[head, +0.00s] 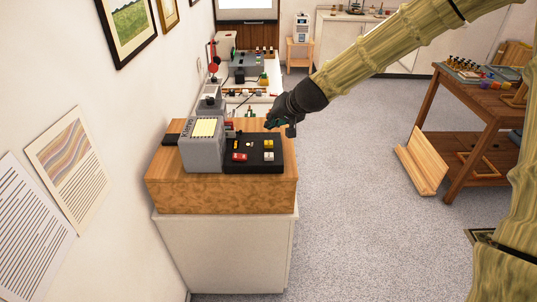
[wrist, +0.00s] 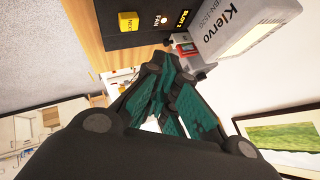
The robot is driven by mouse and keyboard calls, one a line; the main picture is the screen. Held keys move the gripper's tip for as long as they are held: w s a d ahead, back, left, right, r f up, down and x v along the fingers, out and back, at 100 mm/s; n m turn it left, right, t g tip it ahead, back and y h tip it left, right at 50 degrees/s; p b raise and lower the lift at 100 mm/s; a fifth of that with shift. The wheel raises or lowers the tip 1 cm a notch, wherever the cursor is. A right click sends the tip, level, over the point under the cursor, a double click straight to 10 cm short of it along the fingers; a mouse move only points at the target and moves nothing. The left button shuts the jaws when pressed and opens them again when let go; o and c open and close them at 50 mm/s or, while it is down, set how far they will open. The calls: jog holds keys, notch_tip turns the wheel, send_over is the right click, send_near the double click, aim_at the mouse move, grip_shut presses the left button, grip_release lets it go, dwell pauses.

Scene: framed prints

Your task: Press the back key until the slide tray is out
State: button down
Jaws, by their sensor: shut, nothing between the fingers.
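In the wrist view the yellow key (wrist: 128,21) starts with "NE". I cannot tell which key is back. A small grey part with a red face (wrist: 187,48) sits at the projector's end; I cannot tell if it is the tray. My gripper (head: 272,124) is shut and empty, above the panel's far edge.
The wooden top (head: 222,196) sits on a white cabinet. Beyond is a white bench (head: 262,90) with a red lamp and several small items. A wooden table (head: 480,125) and leaning board (head: 420,160) stand at right. Framed prints hang left. The floor between is clear.

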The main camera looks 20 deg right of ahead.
aim_at(271, 153)
jog(key=shift+f, duration=0.15)
notch_tip(271, 153, down, 9)
jog(key=b, duration=0.7)
jog(key=shift+r, duration=0.2)
jog(key=shift+f, duration=0.15)
dwell(1.1)
jog(key=shift+a+f+b, duration=0.1)
jog(key=shift+f+b, duration=0.15)
jog(key=shift+b, duration=0.05)
jog(key=shift+f+b, duration=0.55)
jog(key=shift+f, duration=0.3)
dwell(1.2)
jog(key=shift+r, duration=0.15)
jog(key=shift+r+p, duration=1.05)
jog(key=shift+r, duration=0.1)
jog(key=shift+r+p, duration=2)
jog(key=shift+r, duration=0.5)
